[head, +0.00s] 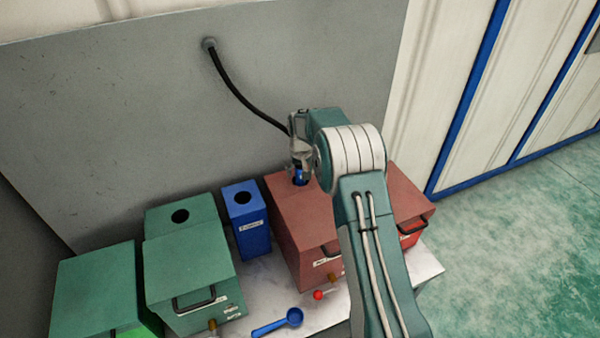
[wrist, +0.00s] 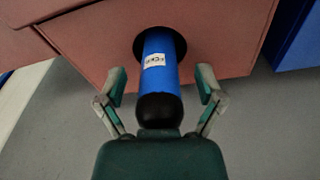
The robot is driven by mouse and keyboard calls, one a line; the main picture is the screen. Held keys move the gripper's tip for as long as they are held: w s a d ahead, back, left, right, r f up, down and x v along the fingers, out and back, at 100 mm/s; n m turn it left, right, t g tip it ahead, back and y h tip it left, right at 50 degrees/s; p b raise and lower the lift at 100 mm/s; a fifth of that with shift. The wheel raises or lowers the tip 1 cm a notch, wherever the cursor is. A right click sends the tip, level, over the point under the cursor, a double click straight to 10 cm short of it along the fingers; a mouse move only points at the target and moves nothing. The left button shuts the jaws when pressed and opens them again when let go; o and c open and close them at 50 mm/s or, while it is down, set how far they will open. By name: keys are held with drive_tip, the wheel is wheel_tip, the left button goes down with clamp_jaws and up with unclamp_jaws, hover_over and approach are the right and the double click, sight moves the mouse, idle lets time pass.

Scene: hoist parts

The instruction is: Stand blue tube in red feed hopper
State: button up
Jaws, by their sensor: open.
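The blue tube (wrist: 160,77) stands in the round hole on top of the red feed hopper (wrist: 90,38), in the wrist view. It has a white label and a black end toward my gripper. My gripper (wrist: 161,82) is open, with one finger on each side of the tube and a gap on both sides. In the head view the red hopper (head: 290,218) is at the centre right, and my gripper (head: 300,174) is over its back left part. A small piece of the blue tube (head: 299,177) shows there. The tube's lower end is hidden inside the hole.
A blue box with a hole (head: 249,228) stands left of the red hopper. Green boxes (head: 187,262) stand farther left. A blue scoop (head: 279,322) and a red-ended item (head: 319,295) lie in front on the pale table (head: 262,294). A grey panel (head: 130,110) rises behind.

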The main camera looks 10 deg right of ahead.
drive_tip(key=r, duration=0.7)
drive_tip(key=s+r, duration=0.1)
drive_tip(key=r, duration=0.2)
drive_tip(key=shift+r, duration=0.3)
drive_tip(key=s+r+t, duration=0.2)
drive_tip(key=s+r, duration=1.5)
drive_tip(key=s, duration=0.3)
drive_tip(key=s+f+t, duration=0.2)
drive_tip(key=s, duration=1.9)
drive_tip(key=shift+s+f, duration=0.15)
drive_tip(key=shift+s, duration=0.25)
